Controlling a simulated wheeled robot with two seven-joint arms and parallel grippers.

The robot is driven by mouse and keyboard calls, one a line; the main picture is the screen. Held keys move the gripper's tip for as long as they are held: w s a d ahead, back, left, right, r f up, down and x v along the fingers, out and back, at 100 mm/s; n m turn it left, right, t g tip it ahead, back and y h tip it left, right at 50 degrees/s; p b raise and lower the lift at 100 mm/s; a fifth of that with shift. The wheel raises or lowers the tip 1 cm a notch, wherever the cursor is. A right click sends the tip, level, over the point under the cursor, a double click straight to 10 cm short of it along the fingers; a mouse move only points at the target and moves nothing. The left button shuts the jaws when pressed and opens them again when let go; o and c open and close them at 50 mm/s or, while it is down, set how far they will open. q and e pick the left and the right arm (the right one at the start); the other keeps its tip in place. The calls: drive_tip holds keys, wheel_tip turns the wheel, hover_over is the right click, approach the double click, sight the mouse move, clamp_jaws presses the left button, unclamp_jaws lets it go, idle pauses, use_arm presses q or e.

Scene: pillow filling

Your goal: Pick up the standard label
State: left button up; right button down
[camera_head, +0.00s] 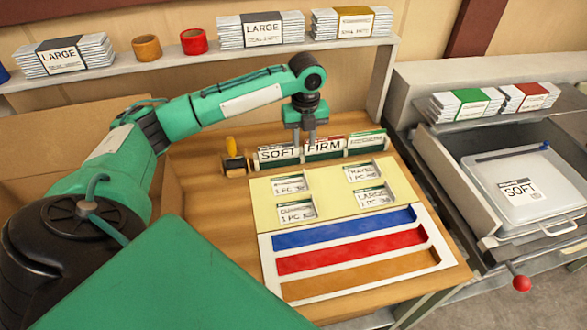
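My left gripper (304,138) points down over the card rack (322,157) at the back of the wooden table. Its two fingers show a gap, with nothing seen held between them. The fingertips overlap the area between the SOFT card (278,153) and the FIRM card (324,146); I cannot tell if they touch. A third, green-edged card (366,140) stands at the rack's right end, its word too small to read surely. The yellow board (334,190) has several small labels in pockets; the standard label cannot be told apart surely. My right gripper is not in view.
A stamp with a yellow handle (231,147) stands left of the rack. A white tray (267,262) with blue, red and orange strips lies in front of the board. At right, an open drawer (489,208) holds a SOFT package (522,186). A shelf (180,62) runs along the back.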

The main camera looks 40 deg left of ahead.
use_arm(q)
drive_tip(key=f, duration=0.1)
hover_over(305, 182)
drive_tip(key=f, duration=0.5)
drive_tip(key=f+p, duration=0.1)
drive_tip(key=f, duration=0.2)
drive_tip(key=shift+a+f, duration=0.1)
drive_tip(key=shift+a, duration=0.3)
drive_tip(key=shift+w+d+f+p, duration=0.1)
drive_tip(key=shift+d+f+p, duration=0.1)
drive_tip(key=shift+f, duration=0.7)
drive_tip(key=shift+d+f+p, duration=0.1)
drive_tip(key=shift+f+p, duration=0.15)
drive_tip(key=shift+f, duration=0.6)
drive_tip(key=shift+w+d+f+p, duration=0.1)
drive_tip(key=shift+f+p, duration=0.1)
drive_tip(key=shift+f, duration=0.7)
drive_tip(key=c, duration=0.6)
clamp_jaws()
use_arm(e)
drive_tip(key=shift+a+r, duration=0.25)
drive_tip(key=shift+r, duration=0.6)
